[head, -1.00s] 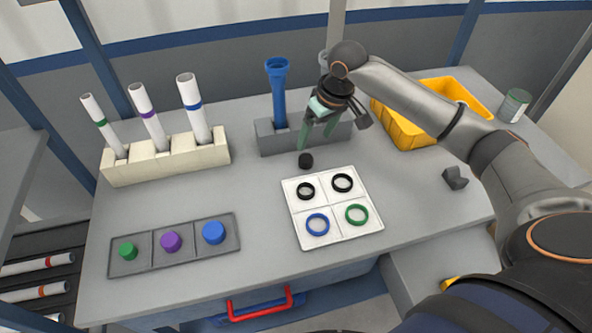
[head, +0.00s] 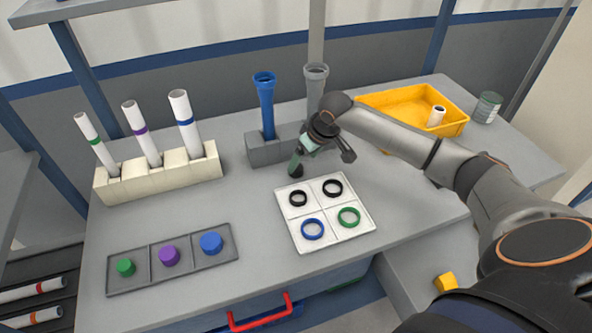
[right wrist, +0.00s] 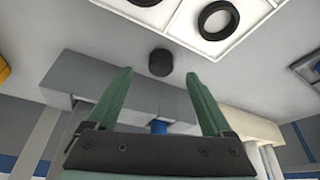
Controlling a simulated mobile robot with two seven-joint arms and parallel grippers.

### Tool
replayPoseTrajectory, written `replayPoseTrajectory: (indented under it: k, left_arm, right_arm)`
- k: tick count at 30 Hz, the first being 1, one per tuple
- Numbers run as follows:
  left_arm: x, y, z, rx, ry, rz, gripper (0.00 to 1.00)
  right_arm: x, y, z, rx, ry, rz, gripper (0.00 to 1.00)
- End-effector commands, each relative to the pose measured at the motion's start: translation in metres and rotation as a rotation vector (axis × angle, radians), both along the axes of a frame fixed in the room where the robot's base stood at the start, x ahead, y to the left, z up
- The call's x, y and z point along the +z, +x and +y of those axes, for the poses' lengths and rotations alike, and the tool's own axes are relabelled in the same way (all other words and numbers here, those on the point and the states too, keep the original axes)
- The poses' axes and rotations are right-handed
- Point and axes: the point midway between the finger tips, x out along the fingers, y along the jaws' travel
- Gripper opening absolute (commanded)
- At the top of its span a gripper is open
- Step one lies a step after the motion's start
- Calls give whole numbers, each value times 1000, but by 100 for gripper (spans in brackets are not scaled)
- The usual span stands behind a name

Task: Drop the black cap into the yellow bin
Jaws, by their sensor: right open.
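The small black cap (head: 296,172) stands on the grey table just behind the white tray of rings. My right gripper (head: 297,160) is low at the cap and partly covers it in the head view. In the right wrist view, the cap (right wrist: 160,62) lies between the lines of the two open green fingers (right wrist: 160,88), a little beyond their tips. Nothing is between the fingers. The yellow bin (head: 455,129) stands at the back right, with a short white piece (head: 436,117) inside. My left gripper is not in view.
The white tray (head: 308,248) with black, blue and green rings lies in front of the cap. A grey holder (head: 264,152) with a blue pipe (head: 267,105) and a grey pipe (head: 316,90) stands behind. A green-grey can (head: 487,108) is right of the bin.

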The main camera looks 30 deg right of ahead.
Motion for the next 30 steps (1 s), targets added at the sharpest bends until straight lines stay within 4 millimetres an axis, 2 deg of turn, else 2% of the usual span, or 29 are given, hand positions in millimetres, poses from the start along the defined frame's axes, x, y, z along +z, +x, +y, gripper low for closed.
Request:
replayPoseTrajectory:
  k: [10,20,30]
  left_arm:
    - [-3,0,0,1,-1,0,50]
    - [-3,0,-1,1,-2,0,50]
    - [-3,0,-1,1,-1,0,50]
  right_arm:
    - [-39,21,5,-1,1,1,85]
    - [-45,23,5,1,-1,0,85]
    - [-45,23,5,1,-1,1,47]
